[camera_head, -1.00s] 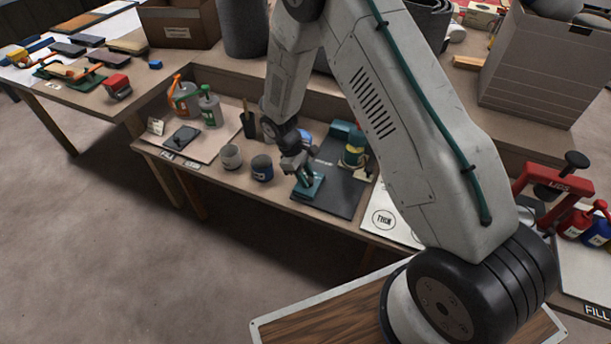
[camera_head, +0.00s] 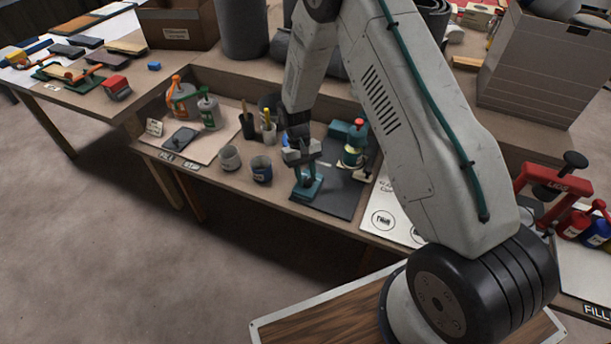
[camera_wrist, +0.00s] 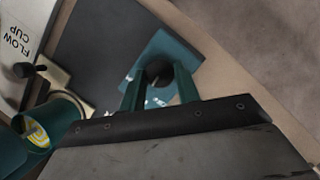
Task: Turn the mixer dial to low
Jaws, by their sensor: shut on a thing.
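The mixer's teal control box (camera_head: 307,189) sits at the front of a dark mat on the bench. In the wrist view the box (camera_wrist: 176,52) shows white marks, partly covered by my fingers. A dark round dial (camera_wrist: 157,71) stands on it. My gripper (camera_head: 305,180) points down at the box, and in the wrist view its two teal fingers (camera_wrist: 159,82) close around the dial from both sides. The dial's pointer and setting cannot be read. Behind, a teal mixer body (camera_head: 345,131) with a red top stands over a can (camera_head: 352,156).
Two grey cups (camera_head: 230,158) (camera_head: 261,169) stand left of the control box. Bottles (camera_head: 209,112) and a brush holder (camera_head: 248,125) are farther left. A white flow-cup sheet (camera_head: 390,215) lies to the right. A red press (camera_head: 555,188) stands at far right.

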